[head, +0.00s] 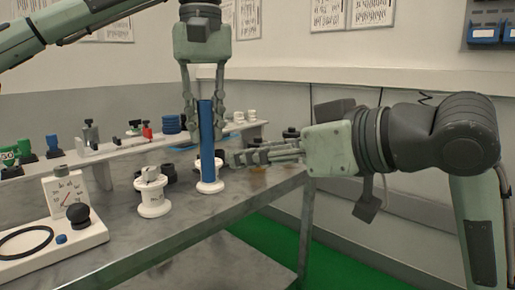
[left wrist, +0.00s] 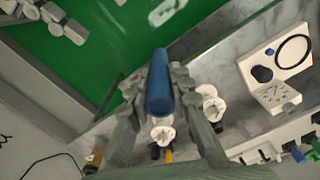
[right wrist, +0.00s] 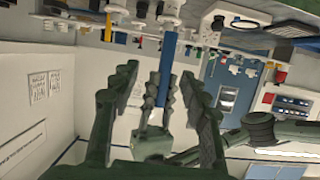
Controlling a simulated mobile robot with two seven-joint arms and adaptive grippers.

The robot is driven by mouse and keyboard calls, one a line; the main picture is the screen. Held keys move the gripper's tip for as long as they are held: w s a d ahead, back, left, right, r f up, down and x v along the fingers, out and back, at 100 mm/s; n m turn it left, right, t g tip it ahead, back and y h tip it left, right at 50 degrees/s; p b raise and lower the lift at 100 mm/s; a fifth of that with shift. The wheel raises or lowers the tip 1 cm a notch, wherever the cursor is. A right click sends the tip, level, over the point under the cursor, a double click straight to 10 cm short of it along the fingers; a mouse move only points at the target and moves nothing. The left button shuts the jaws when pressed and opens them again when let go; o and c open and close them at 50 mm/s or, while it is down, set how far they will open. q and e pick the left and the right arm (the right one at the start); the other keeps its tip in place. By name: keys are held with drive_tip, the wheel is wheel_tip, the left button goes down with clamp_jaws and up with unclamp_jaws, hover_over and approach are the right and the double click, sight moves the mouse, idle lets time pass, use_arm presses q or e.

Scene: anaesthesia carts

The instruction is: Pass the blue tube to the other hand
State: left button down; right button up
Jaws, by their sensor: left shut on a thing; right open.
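The blue tube (head: 206,135) hangs upright over the grey bench in the head view. My left gripper (head: 206,132) points down from above and is shut on the tube; the tube also shows between its fingers in the left wrist view (left wrist: 159,82). My right gripper (head: 236,158) lies level, open and empty, with its fingertips just right of the tube's lower part. In the right wrist view the tube (right wrist: 166,68) appears between my right fingers (right wrist: 155,85), with the left gripper beyond. I cannot tell whether those fingers reach around it.
A white spool-like stand (head: 210,186) is right under the tube; whether they touch is unclear. Another white spool (head: 153,200) stands to its left. A gauge panel (head: 62,205) is at the front left. A raised shelf (head: 130,147) with small fittings runs behind.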

sight(212, 155)
drive_tip(key=shift+n, duration=0.3)
drive_tip(key=x, duration=0.7)
drive_tip(key=s+a+x, duration=0.1)
drive_tip(key=x, duration=0.3)
drive_tip(key=shift+a+r, duration=0.15)
drive_tip(key=shift+r, duration=0.2)
clamp_jaws()
use_arm(q)
drive_tip(key=c, duration=1.3)
unclamp_jaws()
drive_tip(key=shift+r, duration=0.1)
